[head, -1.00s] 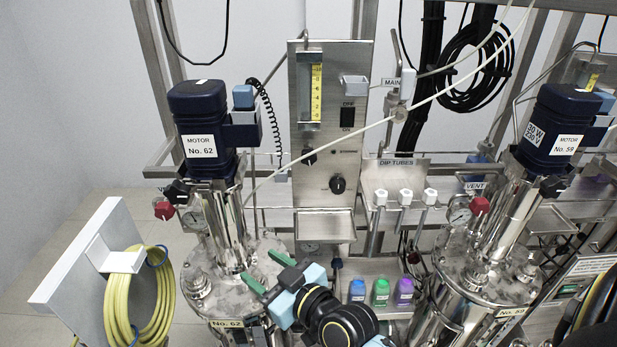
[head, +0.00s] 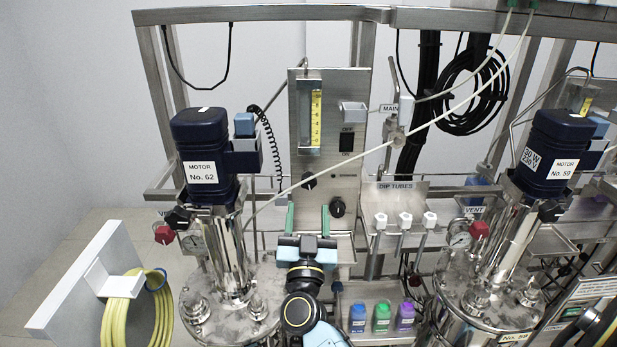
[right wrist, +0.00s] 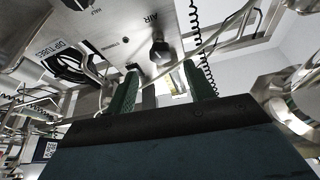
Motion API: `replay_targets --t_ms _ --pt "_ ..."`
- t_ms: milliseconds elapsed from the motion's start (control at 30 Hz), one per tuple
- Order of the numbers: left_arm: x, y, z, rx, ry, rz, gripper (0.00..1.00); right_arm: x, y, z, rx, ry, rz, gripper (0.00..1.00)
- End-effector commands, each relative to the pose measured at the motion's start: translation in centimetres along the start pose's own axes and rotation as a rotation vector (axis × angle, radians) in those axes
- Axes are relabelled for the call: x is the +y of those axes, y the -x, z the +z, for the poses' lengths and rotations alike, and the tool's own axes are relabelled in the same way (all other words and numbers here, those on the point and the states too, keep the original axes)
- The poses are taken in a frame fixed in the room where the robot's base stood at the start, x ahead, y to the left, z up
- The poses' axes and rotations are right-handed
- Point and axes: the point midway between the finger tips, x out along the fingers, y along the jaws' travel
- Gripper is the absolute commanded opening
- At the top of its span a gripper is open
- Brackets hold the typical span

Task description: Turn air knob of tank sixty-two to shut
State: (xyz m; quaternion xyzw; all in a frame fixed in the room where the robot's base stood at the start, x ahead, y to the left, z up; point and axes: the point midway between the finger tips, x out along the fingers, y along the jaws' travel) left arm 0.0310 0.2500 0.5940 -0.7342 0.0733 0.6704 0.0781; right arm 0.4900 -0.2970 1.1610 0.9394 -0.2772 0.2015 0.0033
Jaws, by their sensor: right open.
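The air knob (head: 309,180) is a small dark knob on the steel panel (head: 335,100) beside motor No. 62 (head: 202,158). In the right wrist view the knob (right wrist: 160,48) sits by the label AIR, and I cannot read its setting. My right gripper (head: 308,208) is open and empty, its two green fingers pointing up at the panel just below the air knob. In the right wrist view the knob shows between and beyond the fingertips (right wrist: 160,67), apart from them. A second dark knob (head: 337,207) sits lower right, close to the right finger. My left gripper is out of view.
Tank 62's lid (head: 225,315) with a red valve handle (head: 164,235) stands left. A white hose (head: 400,141) crosses the panel diagonally. Dip tubes (head: 404,220) and coloured bottles (head: 381,317) are to the right. A coiled black cable (head: 272,140) hangs left of the panel.

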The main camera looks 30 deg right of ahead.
Motion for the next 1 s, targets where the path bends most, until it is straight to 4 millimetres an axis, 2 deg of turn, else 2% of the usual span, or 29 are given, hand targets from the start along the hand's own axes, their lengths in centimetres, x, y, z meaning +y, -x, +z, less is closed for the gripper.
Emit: replay_targets --t_ms 33,200,433,600,867,1000 --pt "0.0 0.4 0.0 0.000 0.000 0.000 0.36 -0.1 -1.4 -0.3 0.005 0.001 -0.002 0.53" --pt "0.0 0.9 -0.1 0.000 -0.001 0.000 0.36 -0.1 -5.0 -0.3 0.004 0.001 -0.001 0.53" --pt "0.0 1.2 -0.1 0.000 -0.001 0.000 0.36 -0.1 -8.4 -0.1 0.002 0.001 -0.004 0.53" --pt "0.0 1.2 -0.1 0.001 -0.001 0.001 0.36 -0.1 -9.3 0.0 0.000 -0.001 -0.003 0.53" --pt "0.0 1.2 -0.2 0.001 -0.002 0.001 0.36 -0.1 -9.5 0.0 0.000 0.000 -0.003 0.53" --pt "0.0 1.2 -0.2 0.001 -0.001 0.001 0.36 -0.1 -9.4 0.0 0.000 0.000 -0.003 0.37"
